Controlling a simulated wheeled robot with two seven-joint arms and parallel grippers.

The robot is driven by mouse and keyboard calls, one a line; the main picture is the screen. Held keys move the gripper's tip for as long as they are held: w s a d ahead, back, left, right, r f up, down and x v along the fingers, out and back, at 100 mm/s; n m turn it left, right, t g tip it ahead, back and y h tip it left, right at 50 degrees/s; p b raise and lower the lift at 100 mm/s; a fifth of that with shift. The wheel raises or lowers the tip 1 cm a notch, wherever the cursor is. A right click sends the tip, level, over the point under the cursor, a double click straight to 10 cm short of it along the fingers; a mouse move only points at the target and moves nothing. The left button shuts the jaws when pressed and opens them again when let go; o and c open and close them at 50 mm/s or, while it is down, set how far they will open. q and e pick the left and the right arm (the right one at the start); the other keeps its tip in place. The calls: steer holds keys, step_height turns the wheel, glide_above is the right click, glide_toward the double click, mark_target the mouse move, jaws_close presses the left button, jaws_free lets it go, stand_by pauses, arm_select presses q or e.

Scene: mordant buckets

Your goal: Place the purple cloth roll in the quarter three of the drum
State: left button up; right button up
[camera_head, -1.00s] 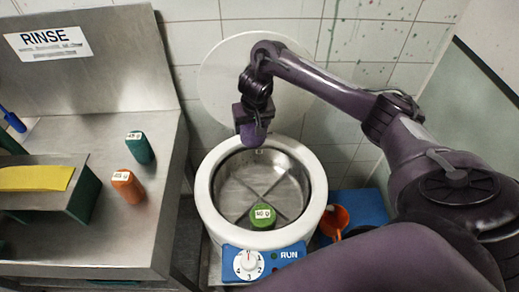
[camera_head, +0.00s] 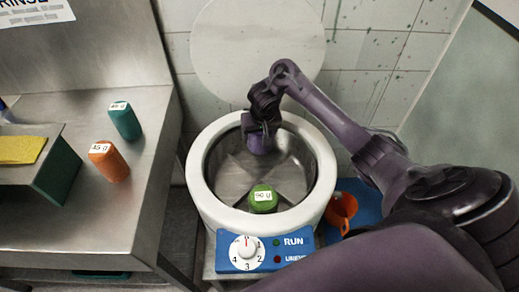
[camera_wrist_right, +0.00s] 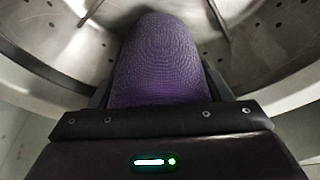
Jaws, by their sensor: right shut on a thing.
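My right gripper (camera_head: 261,132) is shut on the purple cloth roll (camera_head: 257,144). It holds the roll upright at the back of the white-rimmed drum (camera_head: 202,178), over the far part of its opening. In the right wrist view the purple roll (camera_wrist_right: 160,60) fills the middle, with the perforated drum wall (camera_wrist_right: 283,25) and dividers around it. I cannot tell whether the roll touches the drum floor. The drum has crossed metal dividers. A green roll (camera_head: 263,206) with a white label stands in its near quarter. My left gripper is out of view.
An orange roll (camera_head: 109,163) and a teal roll (camera_head: 125,121) stand on the steel counter (camera_head: 150,90) at left, near a yellow cloth (camera_head: 20,150). The blue dial panel (camera_head: 246,262) is at the drum's front. An orange cup (camera_head: 343,206) sits at the drum's right.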

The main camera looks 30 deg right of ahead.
mark_target(259, 145)
steer(key=shift+f, duration=0.55)
step_height(259, 145, down, 4)
steer(key=shift+b, duration=0.55)
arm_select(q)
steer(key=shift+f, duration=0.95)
arm_select(e)
steer(key=shift+f, duration=0.25)
steer(key=shift+f, duration=0.1)
steer(key=shift+f, duration=0.1)
steer(key=o, duration=1.2)
steer(key=shift+c, duration=0.2)
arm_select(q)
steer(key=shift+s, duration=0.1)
